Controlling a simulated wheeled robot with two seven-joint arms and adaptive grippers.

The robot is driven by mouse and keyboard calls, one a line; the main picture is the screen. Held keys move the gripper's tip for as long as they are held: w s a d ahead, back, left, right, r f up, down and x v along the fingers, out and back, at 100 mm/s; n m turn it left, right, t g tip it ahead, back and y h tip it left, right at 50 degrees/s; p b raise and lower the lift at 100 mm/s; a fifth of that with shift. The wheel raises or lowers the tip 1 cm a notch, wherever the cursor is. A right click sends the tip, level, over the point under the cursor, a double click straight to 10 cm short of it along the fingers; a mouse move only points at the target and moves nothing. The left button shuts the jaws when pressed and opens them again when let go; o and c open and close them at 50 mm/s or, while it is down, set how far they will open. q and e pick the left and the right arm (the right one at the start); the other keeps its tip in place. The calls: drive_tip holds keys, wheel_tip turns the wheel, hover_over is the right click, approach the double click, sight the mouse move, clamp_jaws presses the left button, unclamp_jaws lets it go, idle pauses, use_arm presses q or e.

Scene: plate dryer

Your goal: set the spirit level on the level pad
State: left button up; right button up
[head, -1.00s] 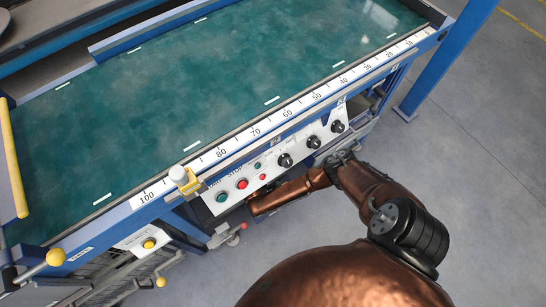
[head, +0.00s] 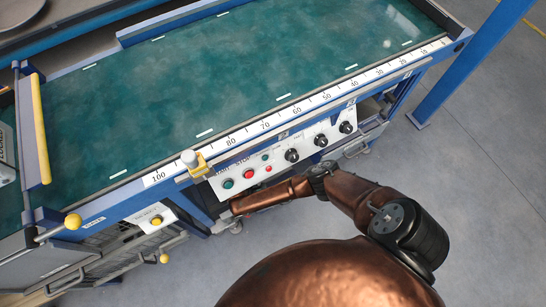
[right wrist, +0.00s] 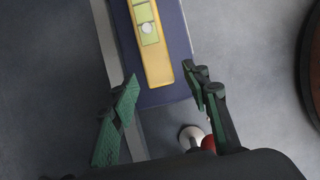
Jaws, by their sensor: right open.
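In the right wrist view a long yellow bar (right wrist: 155,55), which looks like the spirit level, has pale green windows and a round whitish spot. It lies along a dark blue surface (right wrist: 178,65). My right gripper (right wrist: 160,88) is open, its green-padded fingers apart on either side of the bar's near end, with nothing visibly held. In the head view my right arm reaches under the control panel, and its gripper is hidden there. I cannot make out the level pad for certain. My left gripper is not in view.
The green-topped table (head: 240,85) has a ruler edge (head: 300,107), a yellow stop (head: 198,167) and a control panel (head: 290,150) in front. A yellow bar handle (head: 40,128) stands at left.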

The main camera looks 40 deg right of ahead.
drive_tip(key=shift+w+a, duration=0.25)
drive_tip(key=shift+a, duration=0.65)
drive_tip(key=shift+w+a, duration=0.2)
drive_tip(key=shift+a, duration=0.7)
